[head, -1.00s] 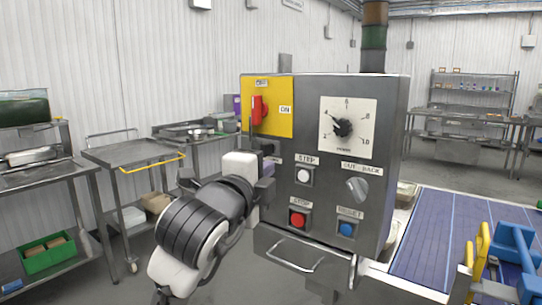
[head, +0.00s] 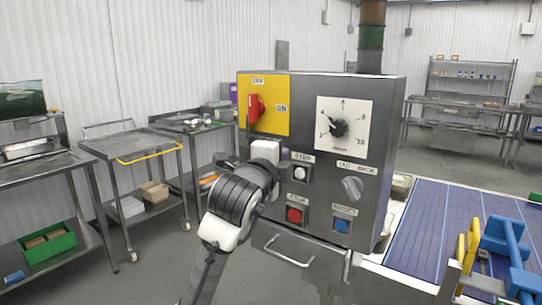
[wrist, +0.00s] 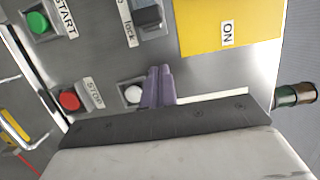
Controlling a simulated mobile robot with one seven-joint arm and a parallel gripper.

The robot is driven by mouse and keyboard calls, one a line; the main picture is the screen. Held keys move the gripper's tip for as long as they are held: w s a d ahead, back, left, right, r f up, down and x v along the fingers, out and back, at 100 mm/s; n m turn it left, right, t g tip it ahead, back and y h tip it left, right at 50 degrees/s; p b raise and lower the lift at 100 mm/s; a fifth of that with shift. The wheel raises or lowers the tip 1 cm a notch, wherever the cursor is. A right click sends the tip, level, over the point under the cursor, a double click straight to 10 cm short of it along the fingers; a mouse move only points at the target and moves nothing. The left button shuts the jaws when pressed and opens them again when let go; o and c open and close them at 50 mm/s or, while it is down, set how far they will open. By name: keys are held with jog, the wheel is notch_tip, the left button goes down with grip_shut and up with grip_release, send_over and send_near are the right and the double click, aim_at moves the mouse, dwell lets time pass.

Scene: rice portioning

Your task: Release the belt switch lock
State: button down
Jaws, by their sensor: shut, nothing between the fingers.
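The lock switch (wrist: 147,14) is a dark block beside a label reading "lock" at the top of the wrist view. In the head view my arm hides it. My gripper (wrist: 159,72) is shut, its purple fingers side by side with nothing between them. The fingertips lie below the lock switch in the wrist view, apart from it in the picture. I cannot tell whether they touch the panel. In the head view my gripper (head: 265,152) is in front of the control box (head: 385,100), below the yellow plate (head: 279,120) with the red rotary switch (head: 256,107).
Near the fingers are a white button (wrist: 133,94), a red stop button (wrist: 69,99) and a green start button (wrist: 37,22). The box also carries a dial (head: 340,127) and a blue reset button (head: 341,226). A blue conveyor belt (head: 425,220) lies right; steel carts (head: 160,145) stand left.

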jog(key=shift+w+a+p, duration=0.3)
jog(key=shift+w+a, duration=0.25)
jog(key=shift+a, duration=0.3)
jog(key=shift+w+a+p, duration=0.3)
jog(key=shift+w+a, duration=0.25)
jog(key=shift+a, duration=0.25)
jog(key=w+a, duration=0.2)
jog(key=a, duration=0.1)
jog(key=shift+w+a+r+b, duration=0.1)
jog(key=shift+w+a+b, duration=0.1)
jog(key=shift+b, duration=0.1)
